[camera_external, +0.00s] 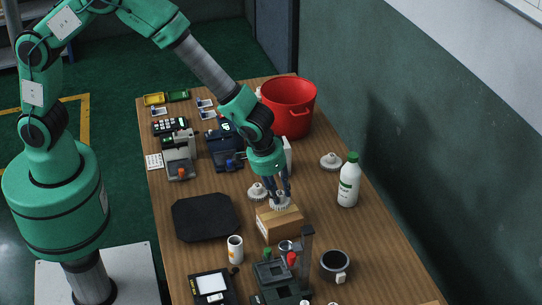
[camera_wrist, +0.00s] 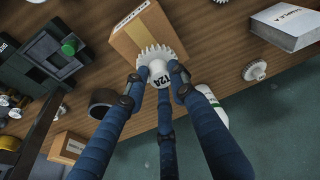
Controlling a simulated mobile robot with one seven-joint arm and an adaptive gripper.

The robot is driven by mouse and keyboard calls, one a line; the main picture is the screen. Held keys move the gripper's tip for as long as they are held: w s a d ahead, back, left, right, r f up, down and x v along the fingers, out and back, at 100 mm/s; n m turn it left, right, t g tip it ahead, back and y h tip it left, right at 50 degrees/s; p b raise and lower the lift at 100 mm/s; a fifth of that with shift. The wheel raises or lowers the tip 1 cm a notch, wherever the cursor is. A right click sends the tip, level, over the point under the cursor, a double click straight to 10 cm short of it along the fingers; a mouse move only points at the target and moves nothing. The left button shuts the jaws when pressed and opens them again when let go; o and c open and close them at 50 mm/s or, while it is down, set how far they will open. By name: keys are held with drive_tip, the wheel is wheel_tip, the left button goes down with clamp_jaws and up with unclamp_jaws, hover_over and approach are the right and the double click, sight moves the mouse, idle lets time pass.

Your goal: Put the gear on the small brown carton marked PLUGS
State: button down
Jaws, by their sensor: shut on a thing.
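My gripper (camera_external: 281,196) is shut on a white toothed gear (camera_wrist: 160,62) marked T24. In the external view the gear (camera_external: 280,203) shows at the top of a small brown carton (camera_external: 279,224), near its back edge. In the wrist view the gear overlaps the edge of this carton (camera_wrist: 132,42). I cannot tell whether the gear touches it. No PLUGS marking is readable on this carton. A second brown carton (camera_wrist: 66,148) shows at the lower left of the wrist view; its label is too small to read.
Another white gear (camera_external: 258,192) stands behind the carton, and one more (camera_external: 331,161) is farther right. A white bottle (camera_external: 349,182), a dark mug (camera_external: 335,266), a white cup (camera_external: 235,249) and a black mat (camera_external: 205,218) surround it. A red pot (camera_external: 287,107) stands at the back.

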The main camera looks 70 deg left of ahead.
drive_tip(key=shift+f, duration=0.1)
drive_tip(key=shift+f+b, duration=0.35)
drive_tip(key=shift+f, duration=1.3)
drive_tip(key=shift+f, duration=0.2)
drive_tip(key=c, duration=1.4)
unclamp_jaws()
drive_tip(key=shift+c, duration=0.2)
drive_tip(key=shift+r, duration=0.1)
drive_tip(key=shift+r, duration=0.15)
drive_tip(key=p+v, duration=0.1)
drive_tip(key=v, duration=1.1)
drive_tip(key=shift+p, duration=0.4)
drive_tip(key=shift+s, duration=0.1)
